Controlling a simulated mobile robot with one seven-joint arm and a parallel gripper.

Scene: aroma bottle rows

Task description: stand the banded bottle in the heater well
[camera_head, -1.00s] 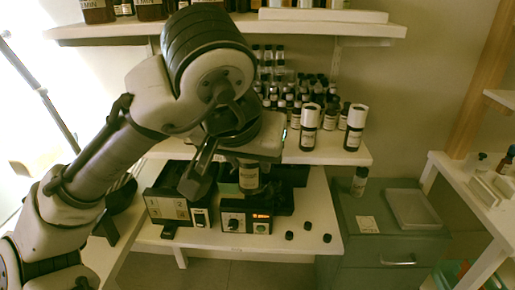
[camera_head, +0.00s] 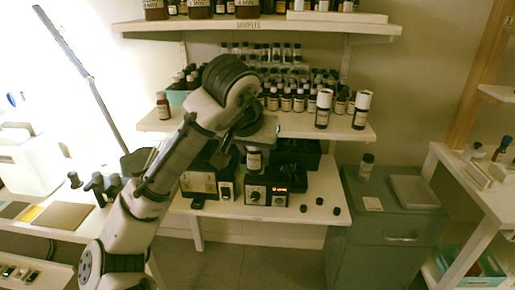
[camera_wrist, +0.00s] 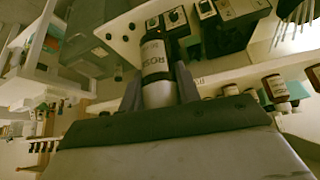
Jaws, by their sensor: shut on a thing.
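My gripper (camera_head: 255,146) is shut on a small bottle (camera_head: 254,161) and holds it upright above the heater (camera_head: 266,194). In the wrist view the bottle (camera_wrist: 155,72) sits between the two dark fingers (camera_wrist: 158,92). It has a pale label with large letters, partly readable, and a dark band. The heater's well cannot be made out. The bottle appears apart from the heater, with a small gap below it.
A dark box with a pale numbered front (camera_head: 198,182) stands left of the heater. Several black caps (camera_head: 319,201) lie to its right. The sample shelf (camera_head: 352,131) behind holds crowded bottles and two white-topped ones. A grey cabinet (camera_head: 385,235) stands at right.

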